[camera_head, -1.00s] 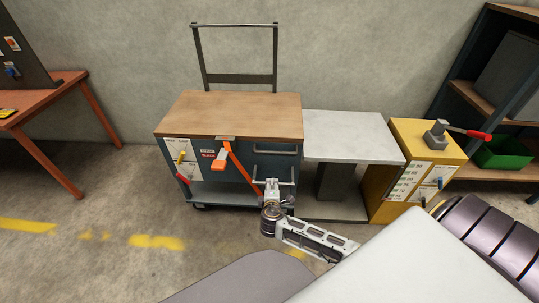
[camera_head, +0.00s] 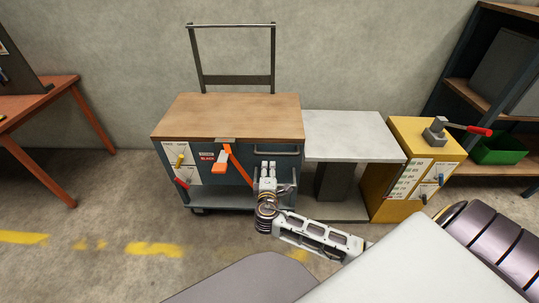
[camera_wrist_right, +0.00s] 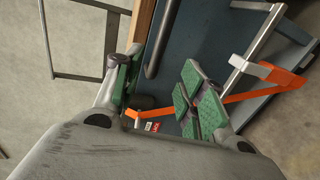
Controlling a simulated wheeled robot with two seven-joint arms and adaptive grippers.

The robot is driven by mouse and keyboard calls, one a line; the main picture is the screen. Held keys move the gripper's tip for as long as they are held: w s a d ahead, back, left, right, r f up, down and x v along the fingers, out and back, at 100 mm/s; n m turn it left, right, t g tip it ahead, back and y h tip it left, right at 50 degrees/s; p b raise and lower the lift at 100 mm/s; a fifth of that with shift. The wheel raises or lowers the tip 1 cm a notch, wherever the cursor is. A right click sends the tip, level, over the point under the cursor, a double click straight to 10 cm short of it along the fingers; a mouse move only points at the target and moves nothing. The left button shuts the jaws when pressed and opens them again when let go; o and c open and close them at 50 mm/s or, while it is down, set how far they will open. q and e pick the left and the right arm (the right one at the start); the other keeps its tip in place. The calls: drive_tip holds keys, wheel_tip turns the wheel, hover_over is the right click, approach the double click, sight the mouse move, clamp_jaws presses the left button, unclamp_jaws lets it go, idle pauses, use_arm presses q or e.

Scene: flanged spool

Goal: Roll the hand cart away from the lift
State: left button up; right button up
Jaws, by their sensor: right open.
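The hand cart (camera_head: 225,115) has a wooden top, a dark blue body and a grey upright frame at its back. It stands against the lift's grey platform (camera_head: 350,135). Its front carries two horizontal grey bars; the upper bar (camera_head: 277,153) shows, and the lower one is partly behind my gripper. My right gripper (camera_head: 268,166) is open in front of the cart's right half, fingers toward it. In the right wrist view the green-padded fingers (camera_wrist_right: 160,88) are apart, with a dark bar (camera_wrist_right: 163,42) seen between them; contact cannot be told. My left gripper is out of view.
An orange strap-like part (camera_head: 238,165) runs across the cart front beside my gripper. A yellow cabinet (camera_head: 393,165) with a red-handled lever stands right of the platform. A red-brown table (camera_head: 50,97) is at left. Floor in front and left of the cart is clear.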

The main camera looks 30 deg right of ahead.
sight(270, 154)
drive_tip(key=b+x, duration=0.1)
drive_tip(key=x, duration=0.9)
drive_tip(key=shift+w+d+b, duration=0.15)
drive_tip(key=shift+w+b, duration=0.15)
drive_tip(key=shift+b, duration=0.05)
drive_tip(key=shift+x, duration=1)
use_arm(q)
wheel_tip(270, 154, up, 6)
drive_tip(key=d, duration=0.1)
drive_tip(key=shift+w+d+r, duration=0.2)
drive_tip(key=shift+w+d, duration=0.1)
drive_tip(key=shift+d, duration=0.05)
use_arm(e)
drive_tip(key=shift+w+d, duration=0.15)
drive_tip(key=shift+w, duration=0.05)
drive_tip(key=shift+c, duration=0.5)
clamp_jaws()
